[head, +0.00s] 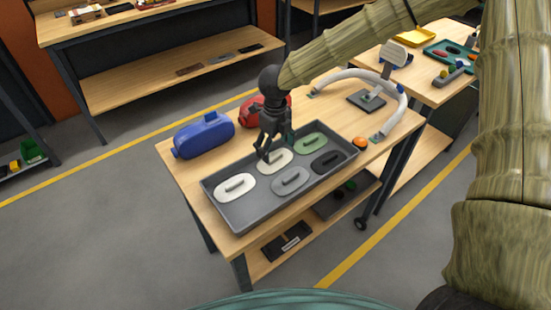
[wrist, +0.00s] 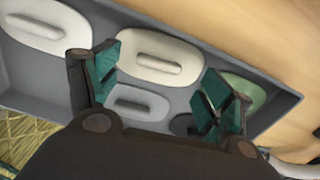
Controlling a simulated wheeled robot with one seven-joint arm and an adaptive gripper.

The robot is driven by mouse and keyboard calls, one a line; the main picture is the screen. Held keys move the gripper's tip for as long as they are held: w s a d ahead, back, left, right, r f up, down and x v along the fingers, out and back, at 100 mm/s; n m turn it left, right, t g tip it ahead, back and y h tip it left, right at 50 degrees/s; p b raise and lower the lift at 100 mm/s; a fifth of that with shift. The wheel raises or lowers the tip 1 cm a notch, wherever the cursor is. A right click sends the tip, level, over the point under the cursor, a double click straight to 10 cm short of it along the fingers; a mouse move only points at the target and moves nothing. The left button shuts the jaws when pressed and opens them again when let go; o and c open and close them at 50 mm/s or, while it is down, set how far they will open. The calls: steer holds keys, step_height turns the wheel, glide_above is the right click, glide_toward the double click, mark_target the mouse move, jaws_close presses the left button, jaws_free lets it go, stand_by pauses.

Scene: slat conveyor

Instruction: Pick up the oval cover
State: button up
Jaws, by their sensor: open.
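Several oval covers with raised bar handles lie in a grey tray (head: 222,216): a white cover (head: 235,187), a cream cover (head: 272,164), a green cover (head: 310,143), a light grey cover (head: 291,182) and a dark grey cover (head: 328,162). My gripper (head: 274,152) is open and empty above the cream cover, partly hiding it. In the wrist view the cream cover (wrist: 150,45) shows between and beyond the open fingers (wrist: 162,85). The green cover (wrist: 245,92) is partly behind the right finger.
A blue case (head: 204,134) and a red object (head: 252,112) stand behind the tray on the wooden table (head: 186,192). A white curved tube (head: 345,75) and an orange knob (head: 360,142) are at the right. Another bench (head: 432,85) stands beyond.

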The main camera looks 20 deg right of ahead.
mark_target(275, 156)
step_height(275, 156, down, 4)
steer(key=shift+r+p, duration=0.2)
steer(key=shift+p, duration=0.1)
steer(key=shift+s, duration=0.1)
steer(key=shift+c, duration=0.2)
steer(key=c, duration=1)
